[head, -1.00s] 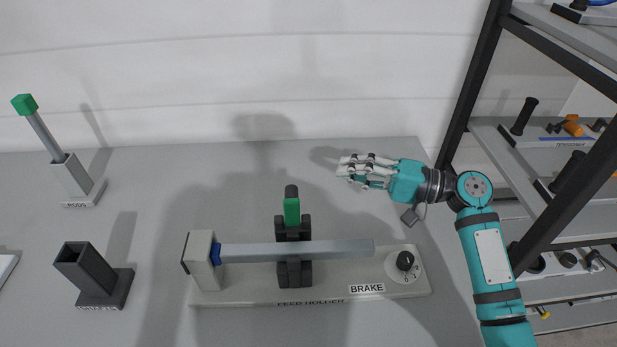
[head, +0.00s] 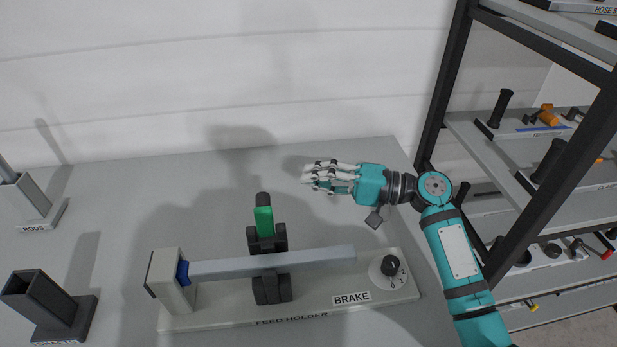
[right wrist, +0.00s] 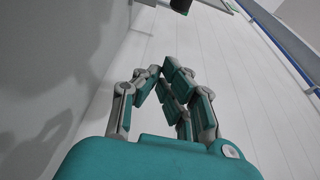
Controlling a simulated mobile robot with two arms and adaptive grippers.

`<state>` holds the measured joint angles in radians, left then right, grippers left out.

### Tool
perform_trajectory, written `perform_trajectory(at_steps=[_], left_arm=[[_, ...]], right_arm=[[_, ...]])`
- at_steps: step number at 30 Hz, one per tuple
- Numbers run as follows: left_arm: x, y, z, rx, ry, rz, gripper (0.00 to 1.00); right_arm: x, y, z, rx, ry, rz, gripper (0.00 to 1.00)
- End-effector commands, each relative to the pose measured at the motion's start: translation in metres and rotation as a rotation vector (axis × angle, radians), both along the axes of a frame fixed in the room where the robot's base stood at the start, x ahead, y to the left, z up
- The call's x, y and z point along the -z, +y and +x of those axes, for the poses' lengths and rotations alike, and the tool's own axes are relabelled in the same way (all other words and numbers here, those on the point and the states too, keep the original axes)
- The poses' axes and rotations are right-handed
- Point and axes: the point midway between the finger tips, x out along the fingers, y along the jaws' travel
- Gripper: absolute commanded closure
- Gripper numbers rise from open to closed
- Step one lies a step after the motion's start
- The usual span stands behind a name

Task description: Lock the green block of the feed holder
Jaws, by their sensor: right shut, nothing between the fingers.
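The feed holder (head: 225,318) is a pale base plate with a grey rod (head: 230,267) lying across it, its left end in a block with a blue collar. The green block (head: 264,221) has a dark tip and stands up from the black clamp (head: 282,238) behind the rod, tilted slightly back. A dark knob (head: 390,265) marked BRAKE sits at the plate's right end. My right gripper (head: 309,179) is shut and empty, above the table to the right of and behind the green block, apart from it. Its fingers also show in the right wrist view (right wrist: 160,85). My left gripper is out of view.
A dark open socket (head: 45,305) stands at the front left, and a pale RODS holder (head: 32,205) stands behind it. A black-framed shelf (head: 500,165) with handles and tools borders the right side. The table behind the feed holder is clear.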

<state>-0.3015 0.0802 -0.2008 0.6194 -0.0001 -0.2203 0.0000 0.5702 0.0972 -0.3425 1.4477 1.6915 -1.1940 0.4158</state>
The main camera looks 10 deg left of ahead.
Motion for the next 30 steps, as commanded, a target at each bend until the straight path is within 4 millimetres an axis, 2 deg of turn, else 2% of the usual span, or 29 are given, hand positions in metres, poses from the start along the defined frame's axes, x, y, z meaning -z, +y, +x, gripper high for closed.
perform_trajectory(at_steps=[6, 11, 15, 19, 30], left_arm=[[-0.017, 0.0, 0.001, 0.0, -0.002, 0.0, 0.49], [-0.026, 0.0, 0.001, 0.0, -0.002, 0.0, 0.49], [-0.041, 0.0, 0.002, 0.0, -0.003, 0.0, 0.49], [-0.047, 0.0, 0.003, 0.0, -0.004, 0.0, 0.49], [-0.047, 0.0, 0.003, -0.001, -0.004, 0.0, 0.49]], right_arm=[[-0.005, 0.048, 0.002, -0.003, 0.002, 0.003, 1.0], [-0.004, 0.081, 0.004, -0.002, 0.0, 0.001, 1.0], [-0.004, 0.072, -0.018, 0.001, 0.0, 0.0, 1.0], [-0.002, 0.068, -0.029, 0.001, 0.0, 0.0, 1.0], [0.0, 0.067, -0.034, 0.0, -0.001, 0.001, 1.0]])
